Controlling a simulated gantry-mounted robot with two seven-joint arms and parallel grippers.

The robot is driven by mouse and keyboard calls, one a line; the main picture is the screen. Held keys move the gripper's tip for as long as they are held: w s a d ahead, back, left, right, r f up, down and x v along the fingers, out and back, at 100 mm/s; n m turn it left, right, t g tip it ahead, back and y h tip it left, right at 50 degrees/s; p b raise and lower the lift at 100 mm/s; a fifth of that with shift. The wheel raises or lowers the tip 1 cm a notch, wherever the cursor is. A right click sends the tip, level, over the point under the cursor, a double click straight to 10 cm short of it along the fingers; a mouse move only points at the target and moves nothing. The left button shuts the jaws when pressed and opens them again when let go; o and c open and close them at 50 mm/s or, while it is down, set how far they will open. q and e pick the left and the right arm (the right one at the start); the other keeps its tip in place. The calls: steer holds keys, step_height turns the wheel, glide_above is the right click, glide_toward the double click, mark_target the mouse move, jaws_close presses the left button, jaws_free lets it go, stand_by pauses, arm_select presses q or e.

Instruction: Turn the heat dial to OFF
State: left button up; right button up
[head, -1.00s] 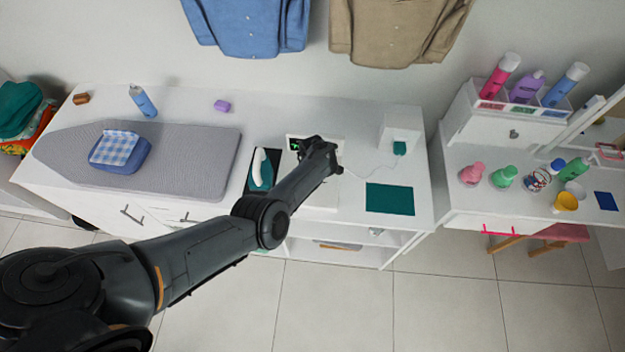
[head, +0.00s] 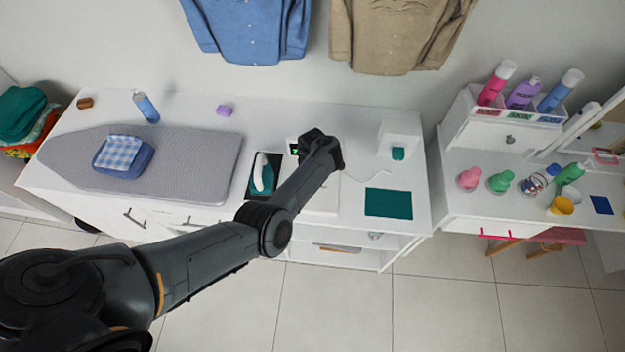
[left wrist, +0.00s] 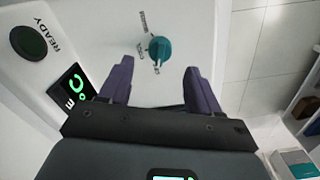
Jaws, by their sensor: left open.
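The heat dial is a teal knob (left wrist: 160,49) on a white panel, with small setting words printed around it, in the left wrist view. A thin pointer shows on its lower side, but I cannot tell exactly which word it marks. My left gripper (left wrist: 158,75) is open, with its two purple fingers on either side below the dial and nothing between them. The fingers look apart from the dial. In the head view my left arm hides the dial and the gripper's fingertips. My right gripper does not show.
In the head view, a teal and white iron (head: 263,178) stands left of my forearm. A green mat (head: 388,203) lies on the right.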

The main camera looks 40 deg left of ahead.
arm_select(q)
steer(key=shift+r+p, duration=0.6)
steer(key=shift+r, duration=1.85)
steer(key=s+a+r+m+t+y+p, duration=0.2)
steer(key=s+a+r+m+t+p, duration=0.15)
steer(key=s+m, duration=0.45)
steer(key=s+d+r+m+h+p, duration=0.1)
steer(key=s+d+r+m+p, duration=0.1)
steer(key=s+d+r+m, duration=0.5)
steer(key=s+d+r+m+h+p, duration=0.1)
steer(key=s+d+r+m+p, duration=0.2)
steer(key=s+d+r+m, duration=0.4)
steer(key=s+d+r, duration=0.2)
steer(key=s, duration=0.4)
steer(key=shift+s+d+r, duration=0.25)
steer(key=shift+d+r, duration=0.15)
